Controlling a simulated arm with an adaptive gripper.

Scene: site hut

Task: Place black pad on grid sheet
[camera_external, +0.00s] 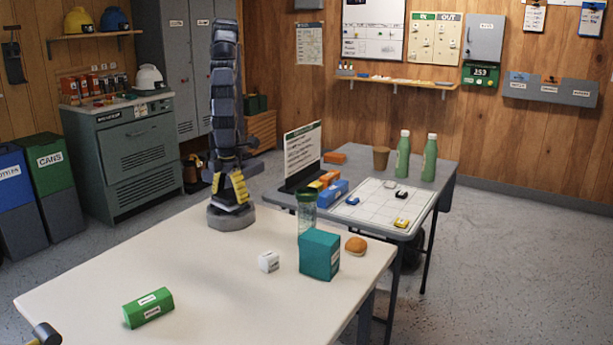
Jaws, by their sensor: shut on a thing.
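The grid sheet (374,213) is white with thin lines. It lies on the grey table at the right. A few small items lie on it: a dark and pale one (390,184), a blue one (352,201) and a yellow and black one (402,222). My arm stands folded upright at the back edge of the white table, left of the sheet. My gripper's fingers cannot be made out among the dark parts low on the arm. I cannot pick out a separate black pad there; if it is held, it is hidden.
The grey table (441,171) also bears two green bottles (416,160), a brown cup (381,158), a sign (302,150) and coloured blocks.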

